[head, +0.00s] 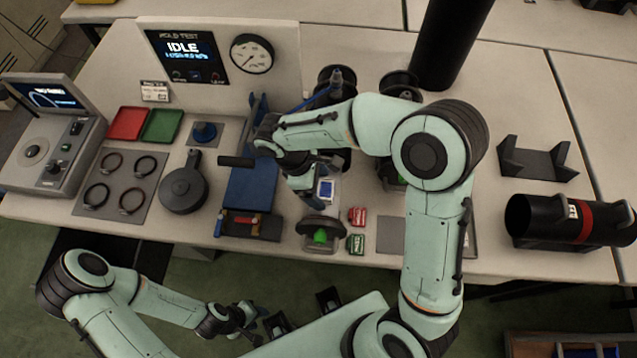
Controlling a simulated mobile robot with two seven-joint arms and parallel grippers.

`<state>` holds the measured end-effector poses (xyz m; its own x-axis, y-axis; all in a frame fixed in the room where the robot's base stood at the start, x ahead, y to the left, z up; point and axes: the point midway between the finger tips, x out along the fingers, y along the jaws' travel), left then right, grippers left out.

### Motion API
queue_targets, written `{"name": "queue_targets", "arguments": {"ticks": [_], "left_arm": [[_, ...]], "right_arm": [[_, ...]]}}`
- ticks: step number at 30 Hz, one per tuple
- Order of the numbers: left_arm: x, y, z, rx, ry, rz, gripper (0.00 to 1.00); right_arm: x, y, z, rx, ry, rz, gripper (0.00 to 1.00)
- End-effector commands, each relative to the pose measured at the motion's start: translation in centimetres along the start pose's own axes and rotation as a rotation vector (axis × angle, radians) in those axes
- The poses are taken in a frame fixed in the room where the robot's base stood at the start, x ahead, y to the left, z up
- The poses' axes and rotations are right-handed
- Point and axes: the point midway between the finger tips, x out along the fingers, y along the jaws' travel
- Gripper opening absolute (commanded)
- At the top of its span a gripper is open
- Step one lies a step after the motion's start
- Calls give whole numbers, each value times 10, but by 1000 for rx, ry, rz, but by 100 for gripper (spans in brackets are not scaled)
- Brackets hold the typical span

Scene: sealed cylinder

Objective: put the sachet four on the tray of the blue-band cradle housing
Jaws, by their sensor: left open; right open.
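My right gripper (312,188) hangs over the middle of the table, beside a small white-and-blue packet (326,189); it is open, and part of it is hidden by its own wrist. Red (357,216) and green (355,243) labelled packets lie nearer the front edge. I cannot read which is sachet four. My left gripper (248,324) is open and low, in front of the table. I cannot make out a blue-band housing. A black cylinder with a red band (586,222) lies in a cradle at the right.
An empty dark cradle (538,160) stands behind it. A blue block (250,188), a round black pan-like part (183,190) and a ringed mat (122,183) lie left. Red (128,123) and green (162,125) trays sit further back. A device (320,235) with a green part stands near the front edge.

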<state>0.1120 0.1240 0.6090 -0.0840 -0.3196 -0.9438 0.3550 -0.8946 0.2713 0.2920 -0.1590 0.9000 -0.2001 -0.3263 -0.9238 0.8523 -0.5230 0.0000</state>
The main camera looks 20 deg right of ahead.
Motion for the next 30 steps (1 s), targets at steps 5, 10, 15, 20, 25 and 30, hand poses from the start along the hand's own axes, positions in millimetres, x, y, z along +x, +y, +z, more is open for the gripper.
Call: {"name": "queue_targets", "arguments": {"ticks": [5,10,15,20,25,30], "left_arm": [[-6,3,-2,1,4,1,43],[-14,7,-5,3,8,3,43],[-20,10,-8,5,13,4,43],[-24,12,-9,5,15,5,43],[-24,12,-10,6,15,5,43],[-24,12,-10,5,15,5,43]], "right_arm": [[-30,1,0,0,6,5,86],[-69,1,0,0,6,5,86],[-101,0,0,0,4,3,86],[-117,1,0,0,3,2,86],[-121,0,0,-1,0,1,86],[-121,0,0,-1,0,1,86]]}}
